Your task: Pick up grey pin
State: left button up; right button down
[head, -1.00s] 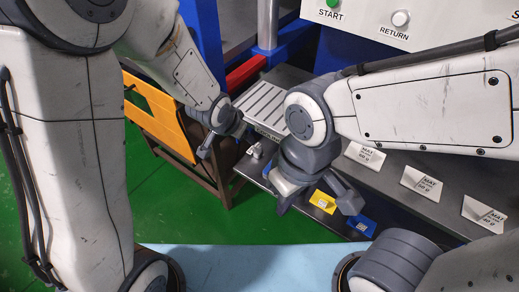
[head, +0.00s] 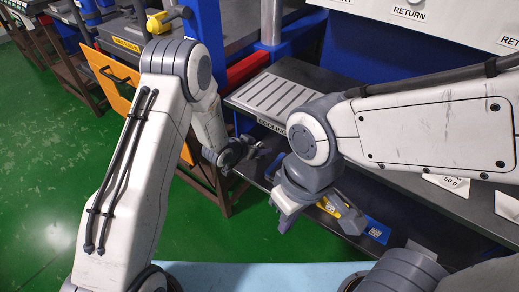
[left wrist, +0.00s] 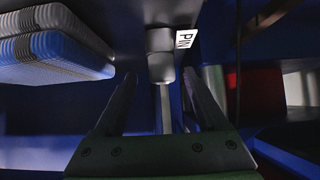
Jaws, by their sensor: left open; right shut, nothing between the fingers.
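The grey pin (left wrist: 161,66) shows in the left wrist view, with a wider head and a thin shaft running down between my left fingers. A white label reading PIN (left wrist: 186,38) is beside its head. My left gripper (left wrist: 158,90) is open, with one finger on each side of the shaft and a gap visible. In the head view my left gripper (head: 252,152) is at the lower shelf under the cooling rack; I cannot make out the pin there. My right gripper (head: 352,222) is shut and empty, pointing down in front of the shelf.
The slotted cooling rack (head: 280,98) lies on the bench above the left gripper. A striped blue and white block (left wrist: 62,48) is at the left of the wrist view. A blue tag (head: 376,231) lies near my right gripper. An orange panel (head: 112,80) stands behind my left arm.

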aim_at(261, 143)
pick_arm(q)
jog(key=b+x, duration=0.1)
jog(key=x, duration=0.3)
jog(key=shift+w+f, duration=0.3)
grip_shut()
jog(key=shift+r, duration=0.1)
jog(key=shift+r, duration=0.5)
jog(key=r, duration=0.1)
jog(key=r+p, duration=0.1)
jog(key=shift+s+a+r, duration=0.25)
jog(key=shift+s, duration=0.1)
jog(key=s+a+p, duration=0.1)
jog(key=s+a, duration=0.9)
jog(key=s, duration=0.4)
